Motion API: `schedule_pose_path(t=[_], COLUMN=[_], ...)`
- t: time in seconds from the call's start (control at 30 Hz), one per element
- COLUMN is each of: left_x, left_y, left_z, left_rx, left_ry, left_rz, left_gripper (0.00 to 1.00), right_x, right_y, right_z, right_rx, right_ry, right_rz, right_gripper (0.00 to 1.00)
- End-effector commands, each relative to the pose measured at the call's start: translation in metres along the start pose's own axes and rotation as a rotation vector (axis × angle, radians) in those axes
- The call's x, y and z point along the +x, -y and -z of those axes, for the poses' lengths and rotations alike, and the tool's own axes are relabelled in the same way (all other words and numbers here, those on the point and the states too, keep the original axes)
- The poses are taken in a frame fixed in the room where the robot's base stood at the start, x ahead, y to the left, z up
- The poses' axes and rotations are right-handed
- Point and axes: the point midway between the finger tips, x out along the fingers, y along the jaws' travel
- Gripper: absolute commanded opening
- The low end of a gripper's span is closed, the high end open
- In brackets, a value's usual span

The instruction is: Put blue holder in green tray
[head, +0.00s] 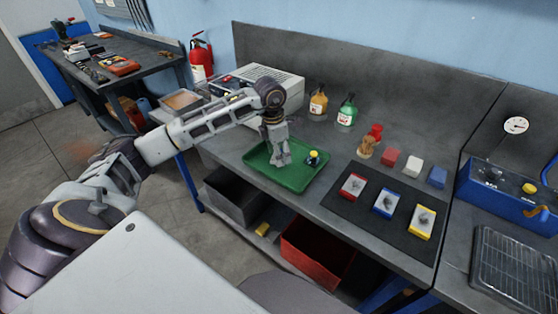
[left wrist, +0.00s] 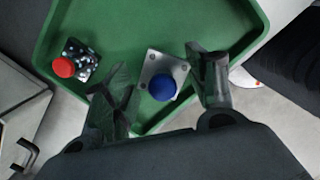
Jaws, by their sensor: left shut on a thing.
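The green tray (head: 262,167) lies on the bench in the head view and fills much of the left wrist view (left wrist: 125,22). My left gripper (head: 281,157) is over the tray. In the left wrist view, the blue holder (left wrist: 162,86), a grey square plate with a round blue knob, sits between the fingers of my left gripper (left wrist: 160,90), which are shut on it. It appears over or in the tray near its edge; its height above the floor is unclear. In the head view the fingers largely hide it. My right gripper is in neither view.
A red-knobbed holder (left wrist: 66,66) with a dark speckled plate is in the tray. A small dark item with a yellow part (head: 312,158) is beside my gripper. A black mat (head: 343,212) with coloured blocks lies right; bottles (head: 346,112) stand behind.

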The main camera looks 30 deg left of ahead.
Motion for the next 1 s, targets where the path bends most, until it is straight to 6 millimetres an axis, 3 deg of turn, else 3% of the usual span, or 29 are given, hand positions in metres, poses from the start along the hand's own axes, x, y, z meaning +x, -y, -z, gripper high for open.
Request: schedule_pose_path(t=[0.27,0.67,1.0], left_x=[0.002,0.035,0.037], left_y=[0.0,0.0,0.0], left_z=[0.0,0.004,0.004], left_rx=[0.0,0.0,0.001], left_ry=[0.001,0.001,0.001], left_rz=[0.0,0.001,0.0], left_gripper=[0.19,0.19,0.19], right_x=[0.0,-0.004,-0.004], right_y=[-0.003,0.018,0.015], right_z=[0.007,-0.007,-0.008], right_rx=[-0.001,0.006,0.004], right_ry=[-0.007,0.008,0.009], right_rz=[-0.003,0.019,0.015], right_gripper=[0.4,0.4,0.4])
